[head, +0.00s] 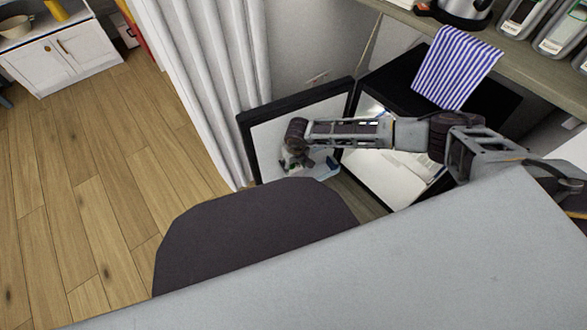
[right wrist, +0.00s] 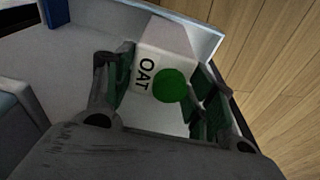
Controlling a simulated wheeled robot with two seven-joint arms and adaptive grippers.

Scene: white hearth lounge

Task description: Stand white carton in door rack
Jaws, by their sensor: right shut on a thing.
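A white carton (right wrist: 165,45) with black "OAT" lettering and a green round cap sits between the fingers of my right gripper (right wrist: 165,98) in the right wrist view. The gripper is shut on the carton. In the head view the right gripper (head: 296,160) is in front of the inner face of the open fridge door (head: 268,140), and the carton is mostly hidden. The door rack (right wrist: 206,35) shows a pale rim beside the carton in the right wrist view. I cannot tell whether the carton's base touches the rack floor. My left gripper is not in view.
The black fridge (head: 400,75) stands open under a shelf (head: 515,50) bearing a kettle and containers. A blue striped towel (head: 455,68) hangs over its top. A white curtain (head: 205,75) is close left of the door. Wooden floor (head: 90,180) lies clear at left.

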